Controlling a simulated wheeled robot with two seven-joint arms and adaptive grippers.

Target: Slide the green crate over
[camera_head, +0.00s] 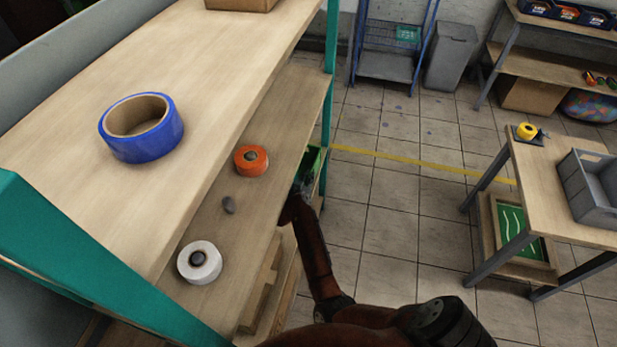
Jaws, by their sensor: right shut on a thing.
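The green crate (313,160) sits on a lower level of the shelf unit, at its right edge. Only a small part of it shows; the shelf board above and my arm hide the rest. My right gripper (304,185) is at the near side of the crate and is shut on it, though the fingertips are small and partly hidden. My right arm reaches up to it from the bottom of the view. My left gripper is not in view.
A teal post (330,60) stands just beyond the crate. A workbench (560,190) with a grey crate (590,188) stands right; floor between is clear.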

